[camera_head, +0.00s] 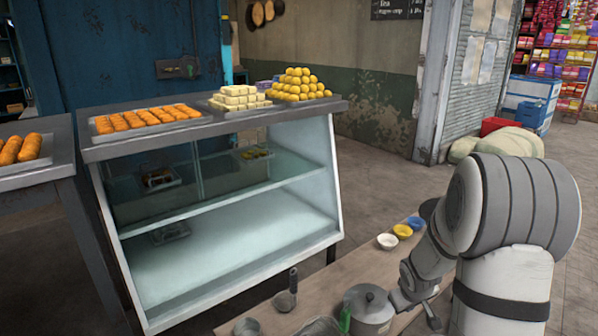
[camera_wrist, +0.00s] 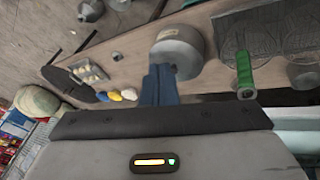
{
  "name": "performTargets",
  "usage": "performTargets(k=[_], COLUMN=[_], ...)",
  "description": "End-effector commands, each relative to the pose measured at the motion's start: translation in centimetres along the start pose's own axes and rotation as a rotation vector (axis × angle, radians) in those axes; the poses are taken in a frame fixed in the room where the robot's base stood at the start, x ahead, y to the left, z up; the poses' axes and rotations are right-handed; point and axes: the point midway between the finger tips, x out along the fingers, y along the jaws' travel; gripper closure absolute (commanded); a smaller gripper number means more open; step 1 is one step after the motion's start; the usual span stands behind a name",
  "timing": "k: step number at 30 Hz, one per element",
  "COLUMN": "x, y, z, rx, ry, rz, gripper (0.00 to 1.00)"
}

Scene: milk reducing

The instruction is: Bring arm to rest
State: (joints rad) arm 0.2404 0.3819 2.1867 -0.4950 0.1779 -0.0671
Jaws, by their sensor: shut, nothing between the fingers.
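My arm (camera_head: 520,205) is bent over the right end of a wooden counter (camera_head: 345,272) in the head view. My gripper (camera_wrist: 160,84) shows in the wrist view as two blue-grey fingers, shut together and empty. In that view the fingertips overlap the edge of a round grey pot (camera_wrist: 178,42); I cannot tell whether they touch it. The pot also stands on the counter in the head view (camera_head: 368,311), just left of my wrist. My arm hides part of the counter's right end.
A glass display case (camera_head: 225,230) with sweets on top stands left. The floor (camera_head: 385,180) behind the counter is open.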

Motion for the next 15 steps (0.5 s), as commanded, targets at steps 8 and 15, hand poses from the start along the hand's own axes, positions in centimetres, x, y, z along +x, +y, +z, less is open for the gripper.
performTargets(k=[8, 15], x=[-17.9, -30.5], y=[-1.6, -4.9], z=[0.0, 2.8], rx=[0.136, 0.24], ry=[-0.049, -0.087], rz=[-0.008, -0.079], gripper=[1.0, 1.0])
